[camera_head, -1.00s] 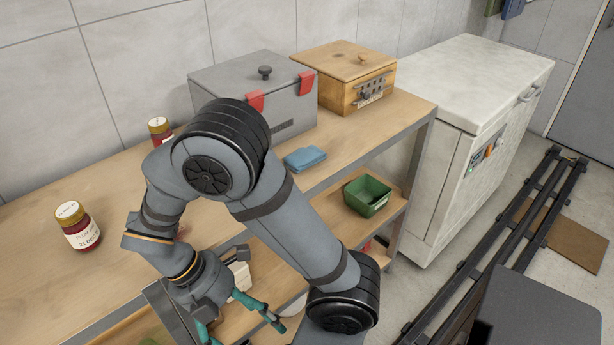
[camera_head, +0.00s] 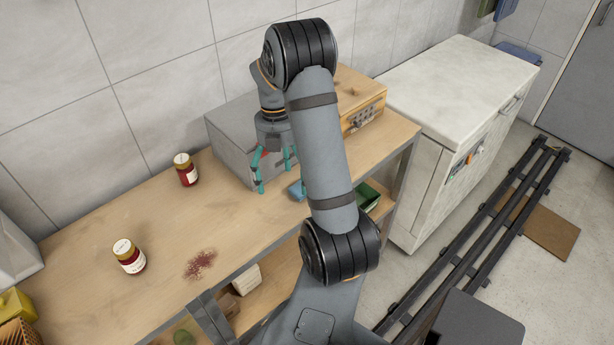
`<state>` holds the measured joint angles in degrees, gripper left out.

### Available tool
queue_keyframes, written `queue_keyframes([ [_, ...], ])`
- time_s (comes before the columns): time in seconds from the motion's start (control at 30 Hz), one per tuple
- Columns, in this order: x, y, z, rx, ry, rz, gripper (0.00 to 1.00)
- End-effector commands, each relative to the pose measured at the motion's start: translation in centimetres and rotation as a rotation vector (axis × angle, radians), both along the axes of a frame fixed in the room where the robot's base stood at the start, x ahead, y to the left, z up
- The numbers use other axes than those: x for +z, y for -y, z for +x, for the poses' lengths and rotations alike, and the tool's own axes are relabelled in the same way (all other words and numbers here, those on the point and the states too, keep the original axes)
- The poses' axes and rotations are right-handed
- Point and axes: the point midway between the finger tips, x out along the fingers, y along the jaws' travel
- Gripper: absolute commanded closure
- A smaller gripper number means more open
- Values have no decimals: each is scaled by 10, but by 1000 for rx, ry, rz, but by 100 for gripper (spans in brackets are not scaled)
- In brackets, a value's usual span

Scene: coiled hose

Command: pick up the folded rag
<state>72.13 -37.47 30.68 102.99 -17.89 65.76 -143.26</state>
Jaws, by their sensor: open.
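The folded rag (camera_head: 296,189) is blue and lies on the wooden bench top, in front of the grey box. My forearm hides much of it; only its left part shows. My gripper (camera_head: 274,188) has teal fingers, points down and is open. It appears just to the left of the rag in the picture, with nothing visible between its fingers. I cannot tell its exact height above the bench.
The grey box (camera_head: 228,140) stands close behind my gripper, with a wooden box (camera_head: 364,93) to its right. Two jars (camera_head: 186,170) (camera_head: 129,257) and a dark red stain (camera_head: 199,264) are on the bench (camera_head: 90,215). A green bin (camera_head: 368,197) sits on the shelf below.

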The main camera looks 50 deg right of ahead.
Motion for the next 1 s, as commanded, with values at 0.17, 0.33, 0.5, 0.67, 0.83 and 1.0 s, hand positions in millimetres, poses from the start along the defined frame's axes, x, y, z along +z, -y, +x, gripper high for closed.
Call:
queue_keyframes([
  [0.17, 22, 69, 2, -164, 103, -85, 14],
  [0.33, 17, 88, 0, -209, 127, -110, 14],
  [0.5, -10, 88, -1, -210, 126, -109, 14],
  [0.67, -24, 88, 0, -209, 128, -111, 14],
  [0.83, -41, 85, 1, -208, 126, -108, 14],
  [1.0, -66, 84, 4, -209, 126, -109, 14],
])
